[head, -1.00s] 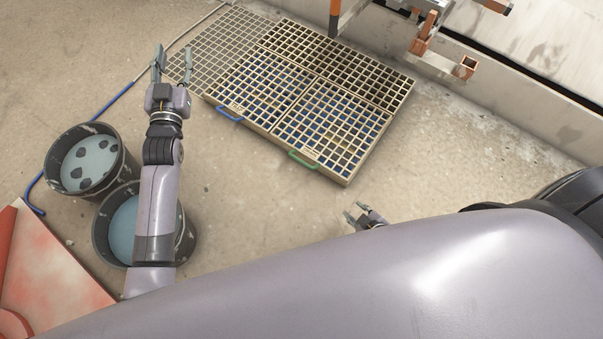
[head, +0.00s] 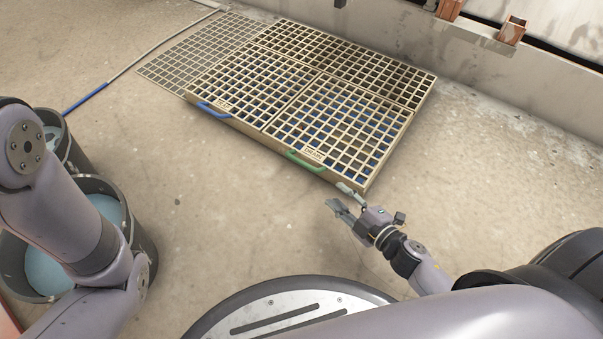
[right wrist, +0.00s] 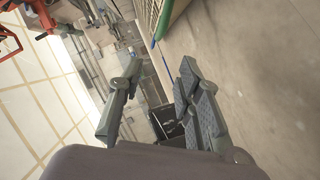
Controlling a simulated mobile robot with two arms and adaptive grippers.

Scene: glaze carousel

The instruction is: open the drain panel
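The drain panel (head: 352,112) is a tan grid at the front right of the floor grating in the head view, lying flat.
A neighbouring panel with a blue handle (head: 213,110) lies to the left. Two dark buckets of bluish liquid, one nearer (head: 142,245) and one farther (head: 72,150), stand at the left, partly behind my left arm. A low wall (head: 480,60) runs behind the grating. The floor before the panel is clear.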

